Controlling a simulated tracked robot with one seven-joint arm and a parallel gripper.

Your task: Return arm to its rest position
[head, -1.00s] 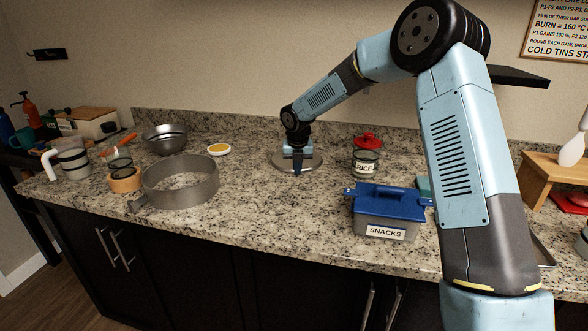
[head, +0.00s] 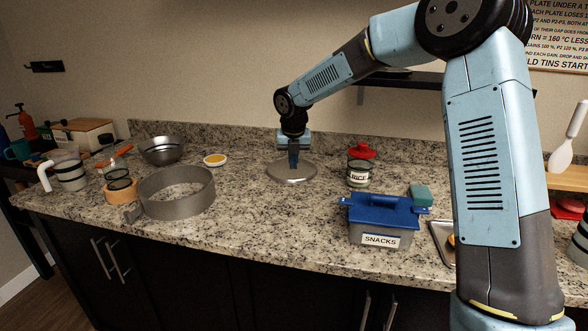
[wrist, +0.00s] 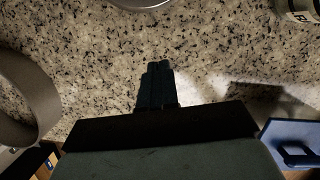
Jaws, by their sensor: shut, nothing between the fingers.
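My gripper (head: 294,162) hangs pointing down in the head view, in front of or over a round metal disc (head: 291,173) on the granite counter. Its dark fingers are together with nothing between them. In the wrist view my gripper (wrist: 156,72) shows as a dark closed pair of fingers over bare speckled counter. The disc's edge (wrist: 142,3) shows at the top of that view. My blue and grey arm bends high across the right side of the head view. The exact height of the fingertips over the counter is hard to tell.
A blue-lidded snacks bin (head: 381,222) and a red-lidded rice jar (head: 360,167) stand right of the gripper. A large metal ring (head: 177,194) and a metal bowl (head: 161,150) lie left. A dark wall shelf (head: 408,79) is behind the arm. The middle counter is clear.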

